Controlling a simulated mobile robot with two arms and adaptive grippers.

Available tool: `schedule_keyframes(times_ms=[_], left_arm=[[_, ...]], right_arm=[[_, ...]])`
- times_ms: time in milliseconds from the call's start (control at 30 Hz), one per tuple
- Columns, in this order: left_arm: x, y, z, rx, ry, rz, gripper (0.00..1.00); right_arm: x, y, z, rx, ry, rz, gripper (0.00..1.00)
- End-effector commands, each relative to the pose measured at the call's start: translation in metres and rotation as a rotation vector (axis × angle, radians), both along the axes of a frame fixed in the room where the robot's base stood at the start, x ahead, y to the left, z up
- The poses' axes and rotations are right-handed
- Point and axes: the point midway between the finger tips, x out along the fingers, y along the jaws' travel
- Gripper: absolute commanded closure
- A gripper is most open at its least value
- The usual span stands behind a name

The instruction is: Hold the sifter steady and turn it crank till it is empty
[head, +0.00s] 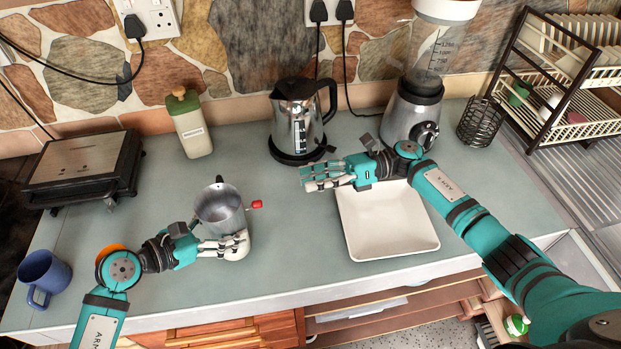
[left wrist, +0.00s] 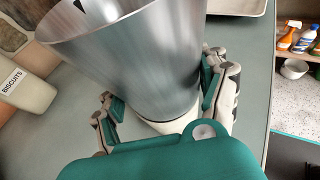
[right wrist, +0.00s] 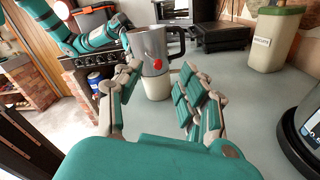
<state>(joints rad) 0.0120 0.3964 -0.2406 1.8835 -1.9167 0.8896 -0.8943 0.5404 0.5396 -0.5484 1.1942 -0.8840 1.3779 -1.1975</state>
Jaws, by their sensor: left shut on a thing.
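The sifter (head: 219,208) is a grey metal cup with a red crank knob (head: 257,204) on its right side. It stands upright on the left half of the counter, with a pale band at its foot. My left gripper (head: 238,243) is shut around its lower part from the front; the left wrist view shows fingers on both sides of the sifter (left wrist: 130,65). My right gripper (head: 306,178) is open and empty, to the right of the knob and apart from it. The right wrist view shows the knob (right wrist: 158,64) between and beyond its fingers. I cannot tell what is inside the sifter.
A white tray (head: 390,245) lies below my right forearm. A kettle (head: 297,120) and a blender (head: 412,115) stand behind. A biscuits tin (head: 189,125), a grill (head: 85,165) and a blue mug (head: 42,272) are at left. The counter between knob and right gripper is clear.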

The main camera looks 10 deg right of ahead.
Motion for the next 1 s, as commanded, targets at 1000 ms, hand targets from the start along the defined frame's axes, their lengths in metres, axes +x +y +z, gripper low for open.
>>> schedule_keyframes(times_ms=[1000], left_arm=[[0.000,0.000,0.001,-0.001,-0.001,0.000,0.65]], right_arm=[[-0.005,0.003,-0.032,-0.067,1.845,-0.018,0.60]])
